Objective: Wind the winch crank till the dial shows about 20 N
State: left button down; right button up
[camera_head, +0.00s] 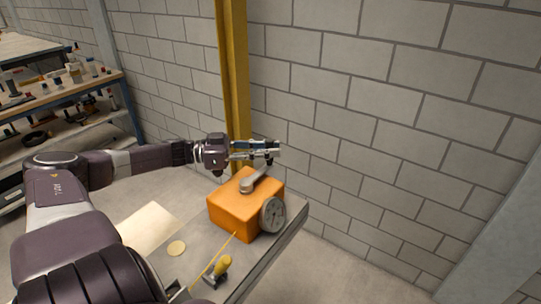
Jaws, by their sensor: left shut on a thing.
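The orange winch box (235,209) sits on the grey bench near its right end. Its grey crank arm (258,179) lies across the top and points up and to the right in the head view. The round grey dial (273,214) is on the box's right face; its reading is too small to make out. My left gripper (272,150) is above the far right of the box, at the crank's outer end, shut on the crank's handle, which its fingers mostly hide. My right gripper does not show.
A yellow strap (218,257) runs from the box toward the front of the bench (205,208). A yellow post (234,75) and block wall stand behind; a loaded shelf is at left.

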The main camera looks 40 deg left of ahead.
pick_arm(q)
jog(key=shift+d+p, duration=0.3)
jog(key=shift+d, duration=0.3)
jog(key=d+m+g+h+b, duration=0.1)
jog(key=b, duration=0.3)
jog(key=shift+f+g+h, duration=0.1)
jog(key=shift+g+h, duration=0.2)
jog(key=c, duration=1.8)
grip_release()
jog(key=shift+d, duration=0.1)
jog(key=v, duration=1.2)
